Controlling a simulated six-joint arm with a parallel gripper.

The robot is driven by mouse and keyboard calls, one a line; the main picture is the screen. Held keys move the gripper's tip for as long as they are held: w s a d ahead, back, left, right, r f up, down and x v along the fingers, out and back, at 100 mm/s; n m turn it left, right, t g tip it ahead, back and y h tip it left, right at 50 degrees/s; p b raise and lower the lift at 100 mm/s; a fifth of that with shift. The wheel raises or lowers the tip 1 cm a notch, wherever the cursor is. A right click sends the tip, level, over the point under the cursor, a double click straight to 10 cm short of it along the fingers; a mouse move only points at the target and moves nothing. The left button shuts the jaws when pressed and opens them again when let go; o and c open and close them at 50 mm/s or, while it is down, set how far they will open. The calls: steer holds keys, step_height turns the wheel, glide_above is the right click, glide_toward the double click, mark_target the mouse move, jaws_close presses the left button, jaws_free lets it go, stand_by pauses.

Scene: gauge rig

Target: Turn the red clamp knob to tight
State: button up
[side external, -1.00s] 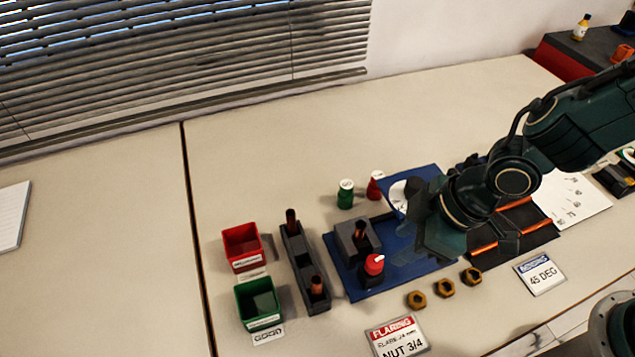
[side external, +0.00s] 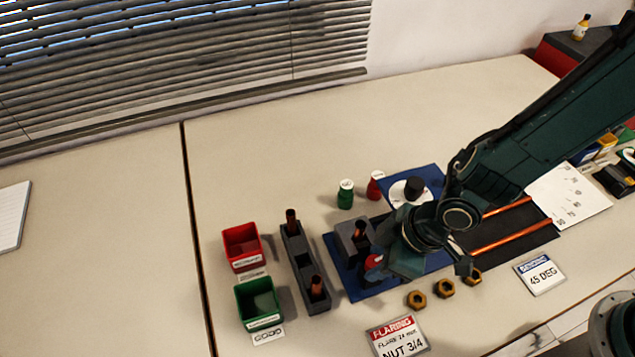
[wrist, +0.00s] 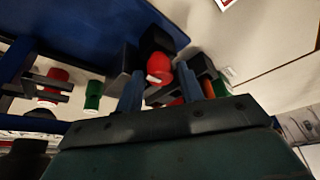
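The red clamp knob (side external: 374,261) sits at the front of the grey clamp block (side external: 346,230) on a blue base plate. In the side view my gripper (side external: 376,266) is right at the knob, and its fingers partly hide it. In the wrist view the red knob (wrist: 158,64) shows between my two blue fingers, with a white mark on its lower left. My gripper (wrist: 160,86) is open, one finger on each side. I cannot tell whether either finger touches the knob. A copper tube (side external: 359,232) stands upright in the block.
A grey rack (side external: 300,265) with two copper pieces and a red bin (side external: 243,246) and green bin (side external: 258,301) stand left. Brass nuts (side external: 416,299) lie in front. Green (side external: 346,195) and red (side external: 375,186) bottles stand behind. Copper tubes (side external: 510,237) lie on a black mat.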

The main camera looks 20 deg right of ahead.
steer(key=shift+f, duration=0.1)
steer(key=c, duration=0.7)
steer(key=shift+a+m, duration=0.1)
steer(key=shift+m, duration=0.2)
steer(key=shift+m+t, duration=0.3)
steer(key=shift+m, duration=0.3)
steer(key=o, duration=0.7)
steer(key=shift+h, duration=0.3)
